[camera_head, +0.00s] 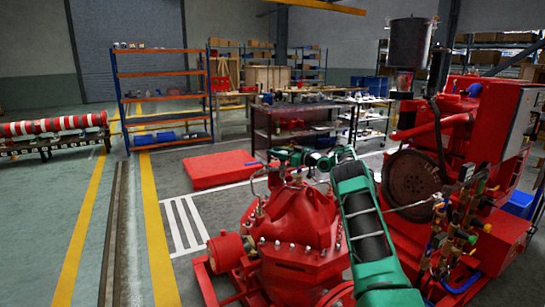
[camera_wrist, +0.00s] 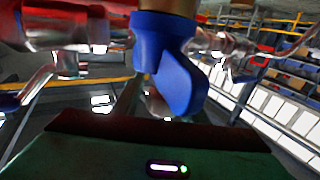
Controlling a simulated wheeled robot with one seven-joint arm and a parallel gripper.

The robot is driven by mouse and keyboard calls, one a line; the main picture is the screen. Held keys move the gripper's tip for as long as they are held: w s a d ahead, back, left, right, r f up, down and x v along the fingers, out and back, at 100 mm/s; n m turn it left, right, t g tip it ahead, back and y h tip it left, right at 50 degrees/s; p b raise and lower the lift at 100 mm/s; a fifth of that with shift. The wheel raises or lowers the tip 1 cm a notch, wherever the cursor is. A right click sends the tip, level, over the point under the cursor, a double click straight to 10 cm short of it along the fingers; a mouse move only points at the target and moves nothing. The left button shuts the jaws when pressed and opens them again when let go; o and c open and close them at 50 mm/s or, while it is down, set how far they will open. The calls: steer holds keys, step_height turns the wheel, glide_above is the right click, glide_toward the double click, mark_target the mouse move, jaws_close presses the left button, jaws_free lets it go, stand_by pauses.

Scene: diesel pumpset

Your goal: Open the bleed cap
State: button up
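A blue winged piece (camera_wrist: 168,62) on a brass-coloured stem fills the middle of the wrist view, close in front of my gripper. It may be the bleed cap, but no label shows. The dark green body of my gripper (camera_wrist: 160,150) lies along the bottom of that view, with a small lit lamp. The fingers do not show clearly, so I cannot tell whether they touch the blue piece. In the head view my green arm reaches over the red pump (camera_head: 298,230), and my gripper (camera_head: 285,158) is near its top pipework (camera_head: 274,178).
Shiny pipe fittings flank the blue piece on the left (camera_wrist: 70,30) and right (camera_wrist: 225,45). The red diesel engine (camera_head: 450,130) stands right of the pump. A red block (camera_head: 220,169) lies on the floor behind the pump. Floor at the left is largely clear.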

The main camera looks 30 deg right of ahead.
steer(key=shift+o, duration=0.9)
steer(key=shift+s+d+r, duration=0.1)
steer(key=shift+d, duration=0.05)
steer(key=v, duration=1)
steer(key=shift+s+d, duration=0.1)
steer(key=shift+s, duration=0.1)
